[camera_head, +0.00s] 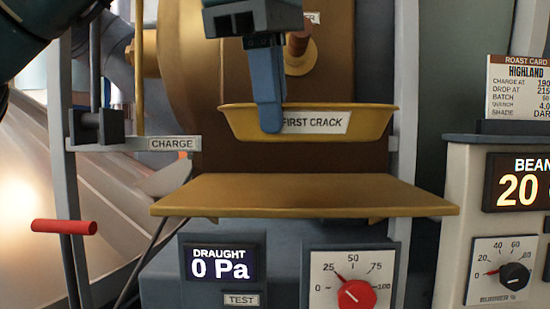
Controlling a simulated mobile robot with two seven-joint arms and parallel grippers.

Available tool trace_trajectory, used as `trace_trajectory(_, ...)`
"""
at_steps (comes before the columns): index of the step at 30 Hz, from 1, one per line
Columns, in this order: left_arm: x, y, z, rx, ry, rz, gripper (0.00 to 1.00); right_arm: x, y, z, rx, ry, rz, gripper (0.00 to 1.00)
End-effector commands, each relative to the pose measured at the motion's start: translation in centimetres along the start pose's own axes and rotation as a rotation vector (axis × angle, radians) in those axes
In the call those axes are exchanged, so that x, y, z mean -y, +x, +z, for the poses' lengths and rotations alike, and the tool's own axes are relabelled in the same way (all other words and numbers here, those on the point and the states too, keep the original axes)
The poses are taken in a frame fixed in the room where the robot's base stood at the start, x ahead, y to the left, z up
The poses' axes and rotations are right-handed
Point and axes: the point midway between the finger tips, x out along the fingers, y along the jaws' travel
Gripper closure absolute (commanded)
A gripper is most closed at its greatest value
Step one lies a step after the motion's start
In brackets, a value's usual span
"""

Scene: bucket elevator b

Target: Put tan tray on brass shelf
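The tan tray (375,122), a shallow pan with sloping sides and a "FIRST CRACK" label on its near wall, is level in the air above the brass shelf. The brass shelf (305,194) is a flat, bare board; a gap shows between it and the tray's underside. My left gripper (269,118) points down at the tray's near wall, left of the tray's middle. One blue finger lies in front of the wall and covers the label's left end; the other finger is hidden behind it. The gripper appears shut on the wall. My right gripper is not in view.
A "CHARGE" bracket (171,144) and a red-handled lever (64,226) stand at the left. Below the shelf are a draught display (222,262) and a red-knob dial (354,293). A pale console (465,180) stands close to the shelf's right end.

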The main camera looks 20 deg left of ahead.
Motion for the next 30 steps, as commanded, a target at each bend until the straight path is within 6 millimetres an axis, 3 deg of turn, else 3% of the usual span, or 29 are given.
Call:
trace_trajectory(3,-2.8,0.8,-0.9,0.002,-0.002,-0.004,1.00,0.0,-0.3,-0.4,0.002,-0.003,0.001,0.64)
trace_trajectory(11,-7.4,2.3,-2.5,0.001,-0.001,-0.003,1.00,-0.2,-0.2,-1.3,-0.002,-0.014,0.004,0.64)
trace_trajectory(15,-6.6,4.3,-2.5,0.001,0.005,-0.002,1.00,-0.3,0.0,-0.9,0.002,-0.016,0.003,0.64)
trace_trajectory(30,-5.3,9.0,-2.6,0.001,0.002,0.000,1.00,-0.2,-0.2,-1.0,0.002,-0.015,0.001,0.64)
